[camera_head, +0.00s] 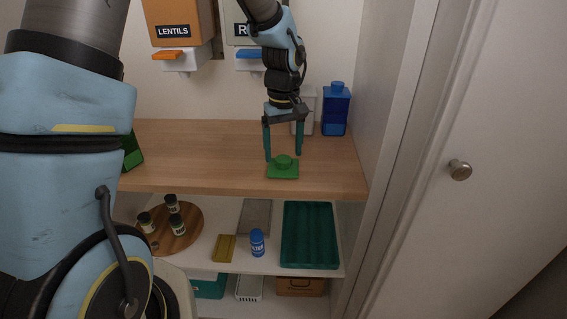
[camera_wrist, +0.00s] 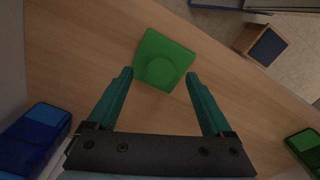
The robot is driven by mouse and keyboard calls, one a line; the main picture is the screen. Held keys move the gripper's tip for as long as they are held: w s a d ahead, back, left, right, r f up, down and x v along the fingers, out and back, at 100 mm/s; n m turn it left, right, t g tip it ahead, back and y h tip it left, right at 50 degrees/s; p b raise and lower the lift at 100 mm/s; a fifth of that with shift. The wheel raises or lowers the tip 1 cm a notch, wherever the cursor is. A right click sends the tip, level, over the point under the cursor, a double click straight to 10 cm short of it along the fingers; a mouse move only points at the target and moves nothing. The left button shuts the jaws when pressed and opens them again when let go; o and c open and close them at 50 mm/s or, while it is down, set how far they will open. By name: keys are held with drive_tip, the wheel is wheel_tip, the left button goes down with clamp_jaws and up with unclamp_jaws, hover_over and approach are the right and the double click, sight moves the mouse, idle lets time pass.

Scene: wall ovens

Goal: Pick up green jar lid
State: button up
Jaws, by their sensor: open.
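The green jar lid (camera_head: 283,167) is a square lid with a round knob, lying flat on the wooden counter near its front edge. It also shows in the wrist view (camera_wrist: 162,60), ahead of and between the fingertips. My gripper (camera_head: 284,157) points down just above and behind the lid, its two teal fingers spread wide. In the wrist view, my gripper (camera_wrist: 161,75) is open and empty, with the lid's near corner reaching about the fingertip line. I cannot tell whether a finger touches the lid.
A blue container (camera_head: 336,110) and a white one (camera_head: 303,108) stand at the back right of the counter (camera_head: 205,150). A green object (camera_head: 132,150) is at the left, partly hidden by my arm. Shelves below hold a teal tray (camera_head: 309,235), a blue shaker (camera_head: 257,243) and small jars.

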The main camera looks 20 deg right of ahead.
drive_tip(key=shift+f, duration=1.05)
clamp_jaws()
